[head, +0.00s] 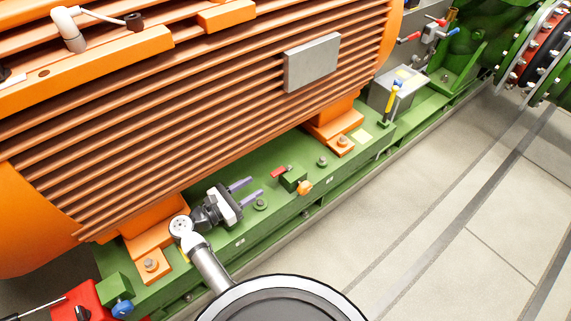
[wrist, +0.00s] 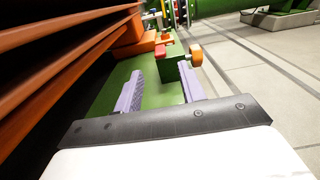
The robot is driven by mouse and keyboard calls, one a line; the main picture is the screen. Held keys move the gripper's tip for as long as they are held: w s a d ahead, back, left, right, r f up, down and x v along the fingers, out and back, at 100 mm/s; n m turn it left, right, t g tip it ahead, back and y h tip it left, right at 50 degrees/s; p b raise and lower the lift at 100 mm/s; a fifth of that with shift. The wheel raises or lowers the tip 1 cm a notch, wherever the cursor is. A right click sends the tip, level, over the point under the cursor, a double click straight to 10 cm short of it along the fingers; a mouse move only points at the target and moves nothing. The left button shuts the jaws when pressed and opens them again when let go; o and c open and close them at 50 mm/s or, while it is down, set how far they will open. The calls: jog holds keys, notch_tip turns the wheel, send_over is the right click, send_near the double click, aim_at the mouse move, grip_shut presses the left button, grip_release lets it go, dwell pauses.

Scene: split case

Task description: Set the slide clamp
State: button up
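A small green block with an orange round knob (head: 305,188) and a red tab (head: 278,172) sits on the green base rail below the orange motor; I take it as the slide clamp, though its inner parts are too small to tell. In the wrist view the green block (wrist: 168,70) lies just beyond the fingers, with its orange knob (wrist: 195,56) to the right. My gripper (head: 257,186) is to the left of the block, low over the rail. Its two purple fingers (wrist: 160,70) are spread apart with nothing between them, and they look apart from the block.
The ribbed orange motor (head: 200,110) stands close along the rail. Bolts (head: 322,161) and orange feet (head: 340,138) rise from it. A second green block with a blue knob (head: 122,307) is at lower left. A grey box (head: 385,90) stands at right. The tiled floor (head: 430,200) is clear.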

aim_at(284, 167)
jog(key=p+x, duration=0.3)
jog(key=x, duration=0.9)
jog(key=shift+d, duration=0.1)
grip_shut()
